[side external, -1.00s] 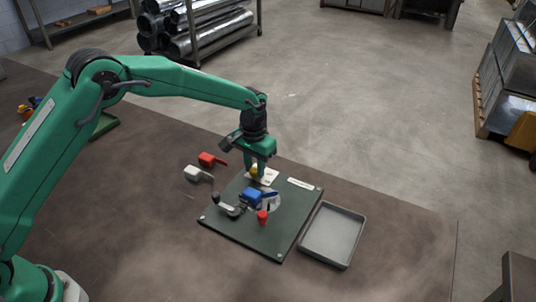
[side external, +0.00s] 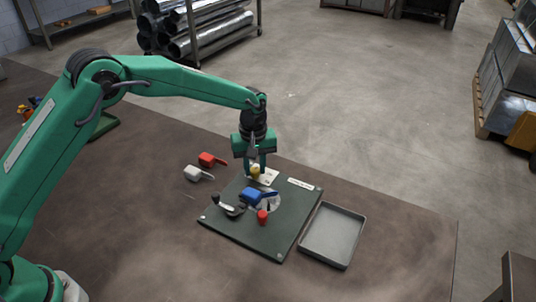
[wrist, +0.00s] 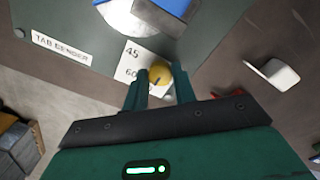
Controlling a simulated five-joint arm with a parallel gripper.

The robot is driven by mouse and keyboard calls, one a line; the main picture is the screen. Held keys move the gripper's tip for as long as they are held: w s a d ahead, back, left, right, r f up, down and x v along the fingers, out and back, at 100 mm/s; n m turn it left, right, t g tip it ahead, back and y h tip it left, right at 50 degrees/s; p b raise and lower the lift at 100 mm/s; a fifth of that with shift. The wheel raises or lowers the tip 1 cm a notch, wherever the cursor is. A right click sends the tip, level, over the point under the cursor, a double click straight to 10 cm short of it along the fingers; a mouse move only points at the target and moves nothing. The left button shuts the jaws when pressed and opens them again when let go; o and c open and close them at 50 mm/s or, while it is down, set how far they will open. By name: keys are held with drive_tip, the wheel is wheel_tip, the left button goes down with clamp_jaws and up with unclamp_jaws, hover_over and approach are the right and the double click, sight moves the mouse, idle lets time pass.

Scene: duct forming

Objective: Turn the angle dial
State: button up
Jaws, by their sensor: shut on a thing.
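The angle dial is a yellow round knob (side external: 256,170) on a white scale plate (side external: 268,178) at the back of the dark green tab bender board (side external: 270,240). In the wrist view the knob (wrist: 159,74) sits beside the printed numbers 45 and 60. A small dark mark shows on its near side; I cannot tell the exact reading. My gripper (side external: 257,165) points straight down from above, shut on the knob. In the wrist view its two fingers (wrist: 160,84) stand on either side of the knob. The knob's far side is partly hidden in the side view.
On the board are a blue block (side external: 251,195), a black-knobbed crank (side external: 228,207) and a red knob (side external: 262,217). A grey tray (side external: 332,262) lies to the right. A red-handled piece (side external: 209,159) and a white one (side external: 195,174) lie to the left. The bench front is clear.

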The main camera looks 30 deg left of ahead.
sight(255, 169)
drive_tip(key=shift+r+n, duration=0.1)
drive_tip(key=shift+n, duration=0.3)
drive_tip(key=o, duration=1)
wheel_tip(255, 169, up, 7)
drive_tip(key=shift+f, duration=0.1)
drive_tip(key=shift+r, duration=0.5)
